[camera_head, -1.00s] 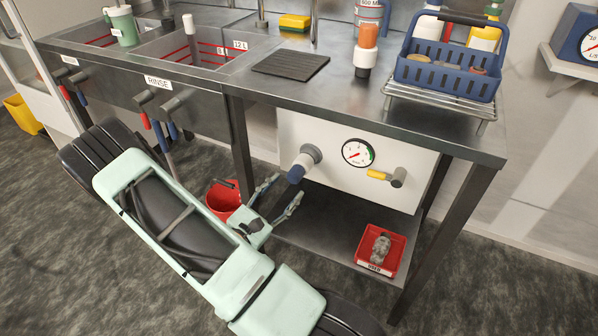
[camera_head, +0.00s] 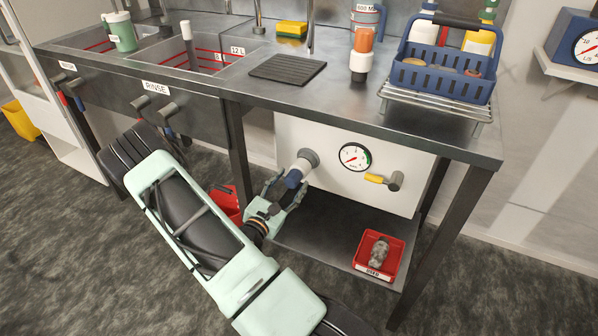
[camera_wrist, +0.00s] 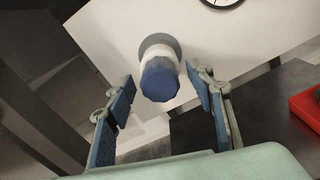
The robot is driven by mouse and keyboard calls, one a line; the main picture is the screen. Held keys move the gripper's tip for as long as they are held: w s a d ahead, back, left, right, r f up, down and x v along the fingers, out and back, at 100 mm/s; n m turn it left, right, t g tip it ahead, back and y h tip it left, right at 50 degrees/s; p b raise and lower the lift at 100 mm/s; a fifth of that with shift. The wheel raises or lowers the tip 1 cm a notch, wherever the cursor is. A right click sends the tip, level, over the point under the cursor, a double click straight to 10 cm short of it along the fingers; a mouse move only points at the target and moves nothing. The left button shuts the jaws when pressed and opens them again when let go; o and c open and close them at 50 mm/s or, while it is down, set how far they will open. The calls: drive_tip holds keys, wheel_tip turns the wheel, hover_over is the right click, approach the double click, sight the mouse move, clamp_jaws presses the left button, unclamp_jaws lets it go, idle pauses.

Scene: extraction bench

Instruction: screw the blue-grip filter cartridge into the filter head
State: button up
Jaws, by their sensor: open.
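The blue-grip cartridge (camera_head: 293,177) sticks out from the grey filter head (camera_head: 309,157) on the white panel, pointing toward me and tilted down. In the wrist view its blue grip (camera_wrist: 160,82) faces me, with a white body behind it and the grey filter head (camera_wrist: 162,41) around the far end. How deep it sits in the head cannot be told. My gripper (camera_head: 286,186) is open at the cartridge's outer end. In the wrist view my gripper (camera_wrist: 160,79) has one finger on each side of the blue grip, with visible gaps and no clear contact.
A pressure gauge (camera_head: 355,156) and a yellow-handled valve (camera_head: 381,180) are right of the filter head. A red tray (camera_head: 365,262) with a grey used-looking piece sits on the lower shelf. A red bucket (camera_head: 222,200) stands behind my arm. The bench (camera_head: 330,95) overhangs the panel.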

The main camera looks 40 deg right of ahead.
drive_tip(key=shift+w+d, duration=0.15)
drive_tip(key=shift+d, duration=0.15)
drive_tip(key=shift+r+n+p, duration=0.15)
drive_tip(key=shift+n+p, duration=0.55)
drive_tip(key=shift+n, duration=0.4)
drive_tip(key=n+p, duration=0.2)
drive_tip(key=n, duration=0.3)
drive_tip(key=n+p, duration=0.1)
drive_tip(key=n, duration=0.3)
drive_tip(key=shift+n+p, duration=0.3)
drive_tip(key=shift+n, duration=0.1)
drive_tip(key=n, duration=0.3)
drive_tip(key=shift+p, duration=0.3)
